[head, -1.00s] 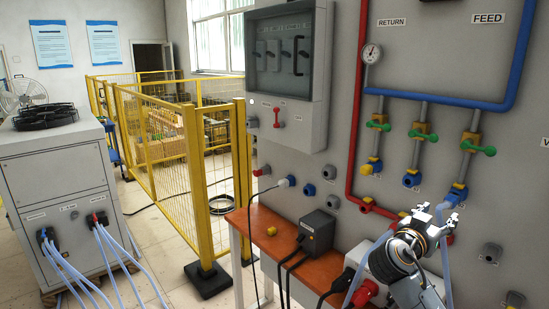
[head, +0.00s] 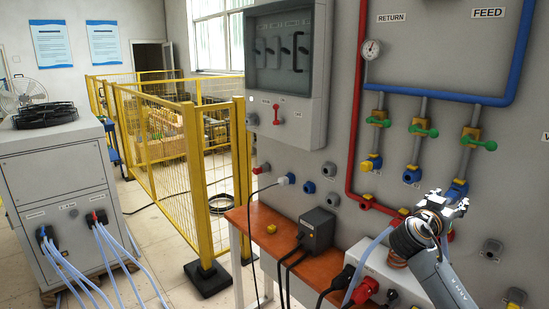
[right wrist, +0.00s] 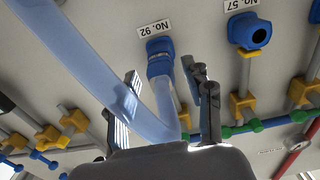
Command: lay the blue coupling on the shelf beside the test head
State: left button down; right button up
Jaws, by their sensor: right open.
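In the right wrist view the blue coupling (right wrist: 159,67) sits at a blue port under the label No. 92, with a translucent pale blue hose beside and below it. My right gripper (right wrist: 165,80) is open; its two fingers stand on either side, just short of the coupling. In the head view my right gripper (head: 450,200) is at the panel, below the blue valve outlet, and largely hides the coupling. The orange-brown shelf (head: 258,250) is at lower middle, with a dark box (head: 316,228) on it, possibly the test head. My left gripper is not in view.
A yellow cap (head: 271,229) lies on the shelf, left of the dark box. Black cables and a red plug (head: 367,288) crowd its right end, beside a pale box. Capped ports and valves line the grey panel (head: 400,35). Yellow fencing (head: 222,185) stands left.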

aim_at(448, 201)
jog(key=shift+b+x, duration=0.3)
jog(key=shift+x, duration=0.5)
jog(key=shift+b, duration=0.75)
dwell(0.5)
jog(key=shift+w, duration=0.1)
grip_shut()
jog(key=shift+a, duration=0.2)
jog(key=shift+s+a+r, duration=0.1)
jog(key=shift+s+a, duration=0.35)
jog(key=shift+s, duration=0.1)
jog(key=shift+v, duration=2.2)
